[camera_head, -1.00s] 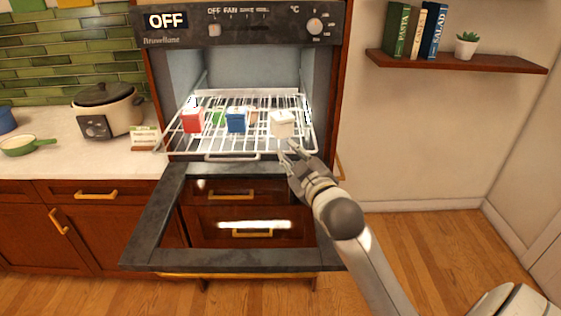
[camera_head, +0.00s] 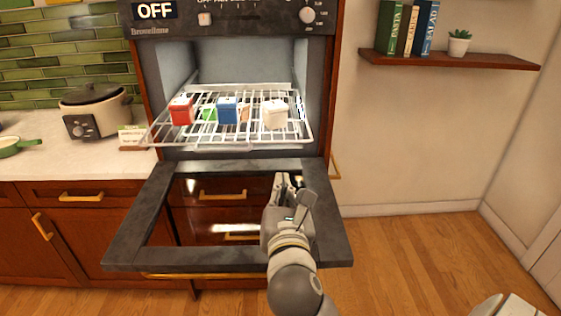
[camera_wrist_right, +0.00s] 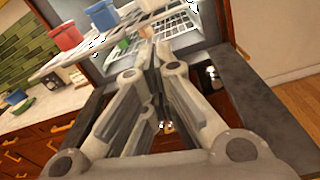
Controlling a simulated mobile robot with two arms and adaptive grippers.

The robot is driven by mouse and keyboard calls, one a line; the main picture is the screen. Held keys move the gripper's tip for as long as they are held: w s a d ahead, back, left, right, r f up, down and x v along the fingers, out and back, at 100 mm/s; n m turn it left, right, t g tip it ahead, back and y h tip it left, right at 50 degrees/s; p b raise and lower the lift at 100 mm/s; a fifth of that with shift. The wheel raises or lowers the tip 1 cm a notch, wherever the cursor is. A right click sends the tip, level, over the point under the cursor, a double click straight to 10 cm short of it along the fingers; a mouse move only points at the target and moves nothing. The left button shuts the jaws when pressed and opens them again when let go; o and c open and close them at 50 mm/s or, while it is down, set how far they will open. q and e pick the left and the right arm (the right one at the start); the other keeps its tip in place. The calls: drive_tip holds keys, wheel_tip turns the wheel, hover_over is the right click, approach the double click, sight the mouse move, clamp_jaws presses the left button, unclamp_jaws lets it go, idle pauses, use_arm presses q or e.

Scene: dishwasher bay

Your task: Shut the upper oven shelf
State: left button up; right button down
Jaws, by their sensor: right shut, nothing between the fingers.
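The upper oven shelf, a white wire rack (camera_head: 190,146), sticks out of the oven cavity toward me. It carries a red container (camera_head: 181,110), a blue one (camera_head: 227,110), a white one (camera_head: 275,114) and a small green item (camera_head: 209,114). My right gripper (camera_head: 286,183) is shut and empty, below and in front of the rack's right front part, over the open oven door. In the right wrist view its fingers (camera_wrist_right: 155,60) point toward the rack, which appears beyond them. Contact with the rack is not visible.
The oven door (camera_head: 150,215) hangs open below the rack, with cabinet drawers seen through its frame. A counter with a slow cooker (camera_head: 95,110) is at left. A wall shelf (camera_head: 450,60) with books is at right. The floor at right is clear.

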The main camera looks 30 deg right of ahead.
use_arm(q)
drive_tip(key=shift+r+p, duration=0.2)
drive_tip(key=shift+p, duration=0.2)
use_arm(e)
drive_tip(key=w+d+n+h, duration=0.1)
drive_tip(key=w+d, duration=0.6)
drive_tip(key=w, duration=0.3)
drive_tip(key=shift+w+n, duration=0.3)
drive_tip(key=shift+w, duration=0.1)
use_arm(q)
drive_tip(key=shift+r, duration=0.1)
use_arm(e)
drive_tip(key=shift+w+d, duration=0.1)
drive_tip(key=shift+d, duration=0.05)
